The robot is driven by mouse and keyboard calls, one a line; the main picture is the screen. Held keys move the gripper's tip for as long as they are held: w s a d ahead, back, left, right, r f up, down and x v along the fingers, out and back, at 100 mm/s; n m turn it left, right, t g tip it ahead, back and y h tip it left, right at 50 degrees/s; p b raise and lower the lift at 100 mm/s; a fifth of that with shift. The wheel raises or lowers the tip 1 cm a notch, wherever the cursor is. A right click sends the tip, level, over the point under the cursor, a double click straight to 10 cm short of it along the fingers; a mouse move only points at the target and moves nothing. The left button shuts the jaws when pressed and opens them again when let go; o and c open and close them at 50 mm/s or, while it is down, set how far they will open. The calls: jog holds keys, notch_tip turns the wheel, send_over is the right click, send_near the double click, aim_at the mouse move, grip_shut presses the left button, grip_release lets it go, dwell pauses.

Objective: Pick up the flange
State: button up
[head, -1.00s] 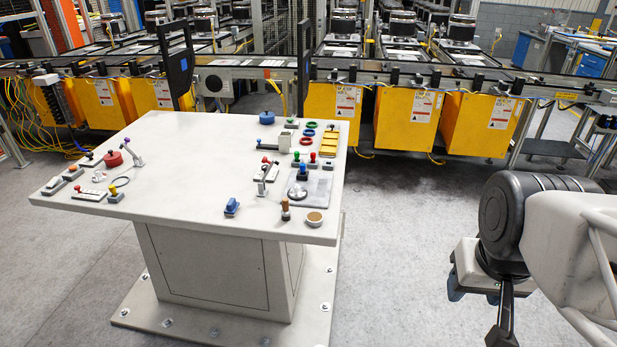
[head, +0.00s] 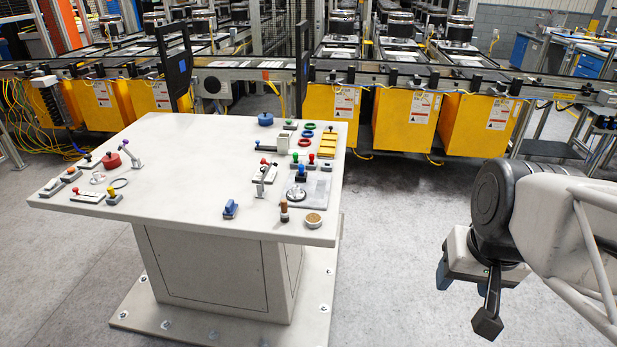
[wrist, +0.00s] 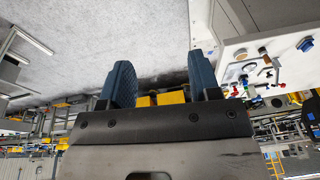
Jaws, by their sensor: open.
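A silver round metal part that looks like the flange (head: 296,193) lies on a grey plate (head: 318,190) near the right side of the white table (head: 180,205). A blue-topped piece stands just behind it. My gripper (head: 443,272) is out to the right of the table, well apart from the flange, over the floor. In the wrist view its two blue fingers (wrist: 162,82) are spread with nothing between them.
A red round part (head: 111,160), a blue round part (head: 265,119), a yellow tray (head: 328,145) and several knobbed pieces stand on the table. A brown-topped peg (head: 284,212) and a round tan part (head: 313,220) are near the flange. Yellow bins (head: 408,120) line the conveyor behind. The table's front middle is mostly bare.

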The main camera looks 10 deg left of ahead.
jog(key=w+a+f+m+g+y, duration=0.1)
jog(key=w+a+f+m+y, duration=0.15)
jog(key=w+a, duration=0.45)
jog(key=w+a+f+m+g+y, duration=0.1)
jog(key=w+a+m+y, duration=0.25)
jog(key=w, duration=0.75)
jog(key=w+a+f+m+y, duration=0.1)
jog(key=w+a+m+y, duration=0.3)
jog(key=w, duration=0.6)
jog(key=w+a+f+m, duration=0.4)
jog(key=w+a+f, duration=0.3)
jog(key=w, duration=0.4)
jog(key=m+t+y, duration=0.2)
jog(key=m+y, duration=0.1)
jog(key=m, duration=0.2)
send_near(301, 194)
jog(key=shift+w+a+r, duration=0.3)
jog(key=shift+a+r, duration=0.7)
jog(key=shift+x, duration=1.35)
jog(key=shift+x, duration=2.6)
jog(key=shift+s, duration=0.2)
